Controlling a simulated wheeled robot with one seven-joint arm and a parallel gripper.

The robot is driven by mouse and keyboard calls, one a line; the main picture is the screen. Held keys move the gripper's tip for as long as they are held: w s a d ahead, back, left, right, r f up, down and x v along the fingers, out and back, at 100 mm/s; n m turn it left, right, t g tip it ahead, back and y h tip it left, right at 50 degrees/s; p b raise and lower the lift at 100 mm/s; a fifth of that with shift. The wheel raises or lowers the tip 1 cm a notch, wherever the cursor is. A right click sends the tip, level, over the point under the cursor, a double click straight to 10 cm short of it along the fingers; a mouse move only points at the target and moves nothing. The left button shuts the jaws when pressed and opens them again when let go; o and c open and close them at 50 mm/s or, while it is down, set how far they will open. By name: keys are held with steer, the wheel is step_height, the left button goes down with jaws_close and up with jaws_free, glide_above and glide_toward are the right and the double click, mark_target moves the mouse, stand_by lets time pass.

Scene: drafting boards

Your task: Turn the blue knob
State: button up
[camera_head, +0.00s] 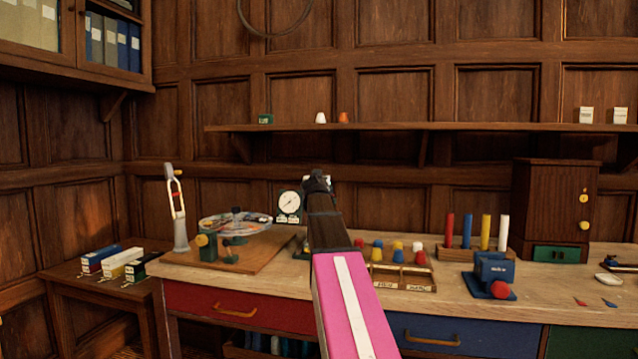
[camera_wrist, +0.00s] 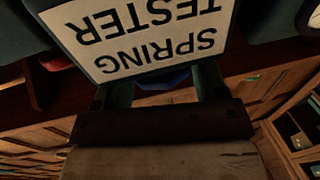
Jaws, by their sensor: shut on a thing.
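The blue knob (camera_wrist: 168,79) shows only as a small blue strip in the wrist view, just under the edge of a cream plate reading SPRING TESTER (camera_wrist: 135,35), which is upside down there. The two dark fingers of my gripper (camera_wrist: 165,84) stand on either side of the knob and are shut on it. The plate hides most of the knob and the fingertips. In the head view a white round dial (camera_head: 290,202) stands just left of my arm. My arm hides the knob and the gripper there.
Left of the dial, a wooden board (camera_head: 245,249) carries a disc device. Right of my arm are a tray (camera_head: 402,279) of coloured caps, a rack (camera_head: 470,256) of coloured rods and a blue block with a red knob (camera_head: 501,289). A wall shelf (camera_head: 440,127) runs behind.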

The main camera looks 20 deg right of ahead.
steer(key=shift+w+a+m+g+h, duration=0.1)
steer(key=shift+m+g+h, duration=0.65)
steer(key=shift+h, duration=0.2)
steer(key=shift+w+a+m+g+h, duration=0.1)
steer(key=shift+a+m+g+h, duration=0.05)
steer(key=shift+m+g+h, duration=0.65)
steer(key=shift+w+a+m+g+h, duration=0.1)
steer(key=shift+m+g+h, duration=0.5)
steer(key=shift+h, duration=0.45)
steer(key=shift+m+g+h, duration=0.5)
steer(key=shift+m+g, duration=0.05)
steer(key=o, duration=0.9)
steer(key=shift+o, duration=0.2)
steer(key=v, duration=1.1)
steer(key=shift+w, duration=0.1)
